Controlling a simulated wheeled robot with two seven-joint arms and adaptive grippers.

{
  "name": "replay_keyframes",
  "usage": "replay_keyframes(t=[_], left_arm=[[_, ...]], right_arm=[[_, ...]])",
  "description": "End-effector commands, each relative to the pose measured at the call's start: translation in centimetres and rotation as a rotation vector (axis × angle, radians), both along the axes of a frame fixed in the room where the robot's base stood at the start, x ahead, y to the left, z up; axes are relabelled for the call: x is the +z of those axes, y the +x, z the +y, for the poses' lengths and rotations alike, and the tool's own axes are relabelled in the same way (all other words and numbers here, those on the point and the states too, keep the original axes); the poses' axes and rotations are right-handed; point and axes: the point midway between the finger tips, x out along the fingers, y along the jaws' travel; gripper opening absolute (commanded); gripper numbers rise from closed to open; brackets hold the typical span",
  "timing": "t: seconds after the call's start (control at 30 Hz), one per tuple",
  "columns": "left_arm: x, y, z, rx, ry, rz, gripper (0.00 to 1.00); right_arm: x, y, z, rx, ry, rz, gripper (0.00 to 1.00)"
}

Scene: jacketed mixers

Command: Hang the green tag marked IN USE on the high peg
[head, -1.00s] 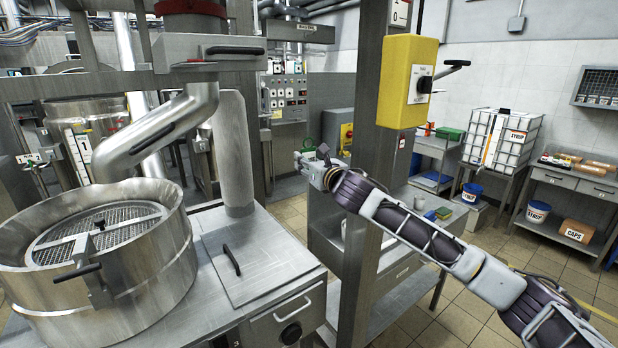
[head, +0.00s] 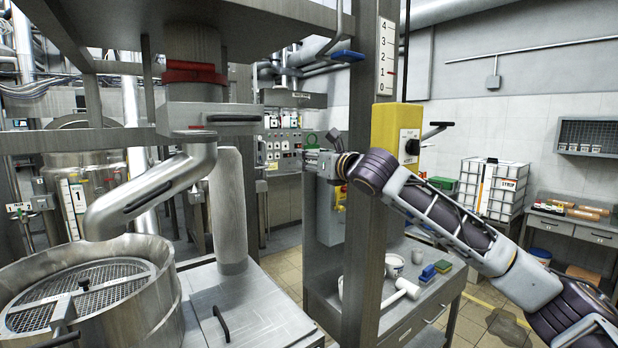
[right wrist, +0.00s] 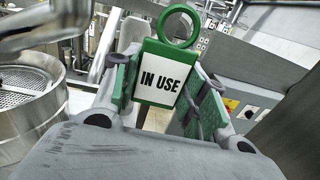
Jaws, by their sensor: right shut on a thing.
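The green tag (right wrist: 168,72) has a white face marked IN USE and a ring on top. My right gripper (right wrist: 166,98) is shut on the tag's body, with the ring standing free above the fingers. In the head view, the tag's green ring (head: 311,140) shows above my right gripper (head: 318,160), just left of the steel post (head: 363,110). A short blue peg-like piece (head: 347,56) sticks out leftward high on that post, well above the tag. I cannot tell its exact shape. My left gripper is out of view.
A yellow switch box (head: 395,140) with a black handle is on the post, behind my right arm. A scale plate (head: 387,60) is above it. The steel mixer bowl (head: 150,300) and elbow pipe (head: 150,195) stand left. A side table (head: 425,300) holds several small items.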

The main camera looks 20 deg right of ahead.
Motion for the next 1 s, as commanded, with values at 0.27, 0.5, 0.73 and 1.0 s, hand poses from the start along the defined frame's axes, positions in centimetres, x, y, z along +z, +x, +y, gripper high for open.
replay_keyframes(t=[0.27, 0.5, 0.73, 1.0], left_arm=[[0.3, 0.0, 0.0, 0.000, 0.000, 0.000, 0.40], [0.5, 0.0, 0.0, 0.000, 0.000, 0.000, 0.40], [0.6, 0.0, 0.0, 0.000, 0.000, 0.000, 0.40], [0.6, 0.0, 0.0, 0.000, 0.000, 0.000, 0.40]], right_arm=[[5.0, -1.9, -0.9, 0.026, 0.000, -0.005, 0.34], [8.7, -3.8, -1.5, 0.052, 0.001, -0.004, 0.34], [10.8, -5.1, -1.8, 0.071, 0.002, -0.003, 0.34], [11.2, -5.3, -1.9, 0.075, 0.003, -0.002, 0.34]])
